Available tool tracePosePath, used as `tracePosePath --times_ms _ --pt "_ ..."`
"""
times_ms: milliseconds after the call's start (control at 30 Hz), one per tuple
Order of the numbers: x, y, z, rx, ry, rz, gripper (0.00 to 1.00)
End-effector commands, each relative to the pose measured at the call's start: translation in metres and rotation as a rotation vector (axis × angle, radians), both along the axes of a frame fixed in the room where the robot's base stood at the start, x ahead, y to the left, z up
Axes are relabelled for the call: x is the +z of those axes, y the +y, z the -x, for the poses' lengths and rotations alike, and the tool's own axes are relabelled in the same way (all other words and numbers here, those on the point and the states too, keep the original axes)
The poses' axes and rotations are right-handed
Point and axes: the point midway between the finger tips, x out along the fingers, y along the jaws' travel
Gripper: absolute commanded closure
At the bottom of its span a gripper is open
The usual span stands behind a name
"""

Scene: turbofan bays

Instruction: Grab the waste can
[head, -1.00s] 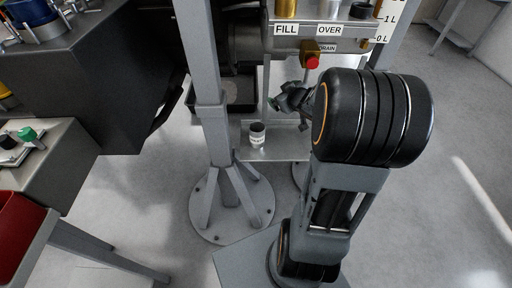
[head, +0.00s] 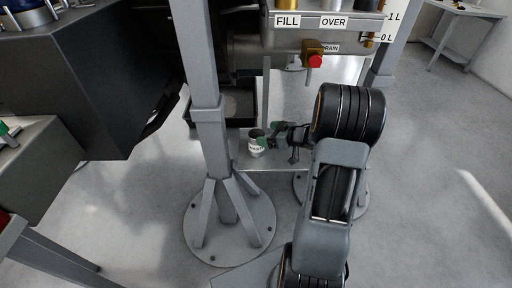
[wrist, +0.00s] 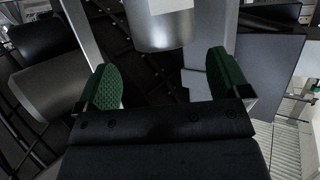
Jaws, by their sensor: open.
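The waste can (head: 256,146) is a small grey cylinder with a dark open top and a white label. It stands upright on the low grey shelf (head: 262,180) below the drain. My gripper (head: 264,140) is at the can's right side with its jaws spread. In the wrist view the can (wrist: 160,36) is ahead of my gripper (wrist: 165,75), roughly centred between the two green finger pads. The can looks just beyond the fingertips, and no firm contact shows. Part of the can's right side is hidden by a finger in the head view.
A grey post (head: 212,140) on a round bolted foot stands just left of the can. A black tray (head: 240,122) lies behind it. The panel with the red drain knob (head: 315,61) hangs above. Open floor lies to the right.

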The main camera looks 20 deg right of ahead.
Motion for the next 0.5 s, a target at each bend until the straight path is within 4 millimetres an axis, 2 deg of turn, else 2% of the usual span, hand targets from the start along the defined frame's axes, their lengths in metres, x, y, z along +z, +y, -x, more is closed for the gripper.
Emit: tracePosePath --times_ms 233,500 --pt "-0.009 0.010 -0.010 0.003 0.001 -0.001 0.06" --pt "-0.025 0.029 -0.034 0.001 0.001 0.001 0.06"
